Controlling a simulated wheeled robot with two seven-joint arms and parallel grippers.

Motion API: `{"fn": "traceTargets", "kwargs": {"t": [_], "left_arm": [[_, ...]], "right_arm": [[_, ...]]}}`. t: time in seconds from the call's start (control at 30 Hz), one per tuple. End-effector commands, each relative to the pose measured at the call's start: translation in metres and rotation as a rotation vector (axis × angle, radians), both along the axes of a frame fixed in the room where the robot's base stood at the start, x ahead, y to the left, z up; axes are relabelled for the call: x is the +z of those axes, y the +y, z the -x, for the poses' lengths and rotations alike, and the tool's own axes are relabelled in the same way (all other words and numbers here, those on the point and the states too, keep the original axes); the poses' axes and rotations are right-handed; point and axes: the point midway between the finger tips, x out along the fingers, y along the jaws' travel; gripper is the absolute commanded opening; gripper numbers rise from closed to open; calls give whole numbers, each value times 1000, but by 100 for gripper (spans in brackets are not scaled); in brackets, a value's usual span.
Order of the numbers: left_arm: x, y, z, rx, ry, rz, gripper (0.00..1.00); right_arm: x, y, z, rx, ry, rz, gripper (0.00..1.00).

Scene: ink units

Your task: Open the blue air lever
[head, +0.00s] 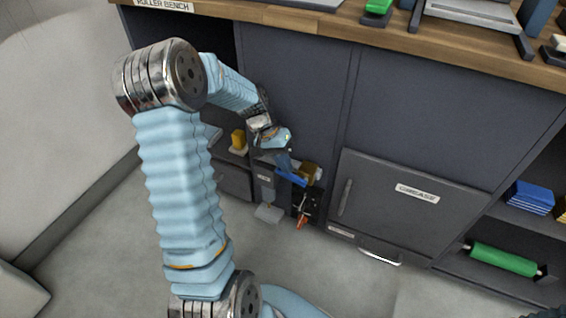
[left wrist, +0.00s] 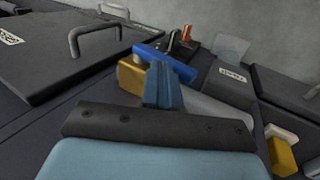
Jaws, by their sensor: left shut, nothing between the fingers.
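The blue lever (head: 293,178) sits low on the cabinet front, beside a brass-coloured valve block (head: 309,172). In the left wrist view the blue lever (left wrist: 168,63) lies slantwise just beyond my fingertips, with the brass block (left wrist: 131,76) at its left. My left gripper (head: 283,163) is shut and empty, at the left part of the lever. Its closed fingers (left wrist: 163,85) overlap the lever in the picture; I cannot tell whether they touch.
A orange-red handled part (head: 301,222) hangs below the lever. A yellow object (head: 238,139) stands on the shelf at left. The wooden bench top (head: 330,28) overhangs above. The floor in front is clear.

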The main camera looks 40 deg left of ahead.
Motion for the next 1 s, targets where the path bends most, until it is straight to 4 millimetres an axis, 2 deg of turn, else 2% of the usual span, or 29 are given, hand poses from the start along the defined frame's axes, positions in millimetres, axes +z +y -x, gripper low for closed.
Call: {"fn": "traceTargets", "kwargs": {"t": [0.17,0.53,0.67,0.8,0.83,1.0], "left_arm": [[-3,-7,-2,-2,-1,-1,0],[0,-7,-2,0,-1,-1,0],[19,-11,-6,-1,-1,-1,0],[49,-18,-12,-3,-2,-2,0],[49,-12,-11,1,-3,-4,0],[83,7,-6,1,-3,-4,0]], "right_arm": [[-3,0,0,0,0,0,43],[0,-1,0,-1,1,1,43],[15,2,1,3,2,-3,43],[36,8,3,15,6,-12,43],[30,9,4,15,6,-12,43],[31,9,4,15,7,-13,43]]}}
